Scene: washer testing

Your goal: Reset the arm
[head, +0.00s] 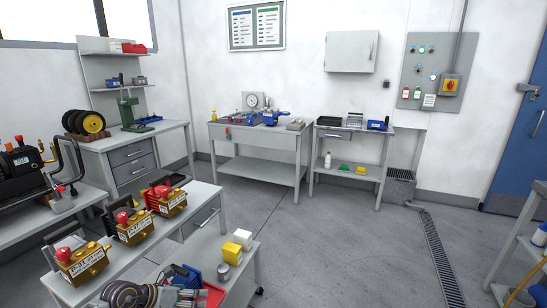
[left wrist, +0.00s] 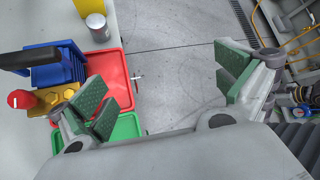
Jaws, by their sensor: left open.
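My left gripper (left wrist: 165,92) is open and empty in the left wrist view, its green-padded fingers wide apart. Its left finger overlaps the view of a red tray (left wrist: 108,62) and a green tray (left wrist: 124,126); I cannot tell the height above them. In the head view, dark ribbed and grey parts crowd the bottom edge, and I cannot make out the fingertips there. Brass-coloured units with red knobs stand on the near bench: a near one (head: 82,262), a middle one (head: 134,228) and a far one (head: 168,198). My right gripper is not in view.
A yellow box (head: 231,254) and a metal can (head: 223,272) stand near the red tray (head: 213,293). A blue bin (left wrist: 58,66) is beside that tray in the wrist view. Benches line the back wall. The grey floor (head: 330,240) in the middle is clear.

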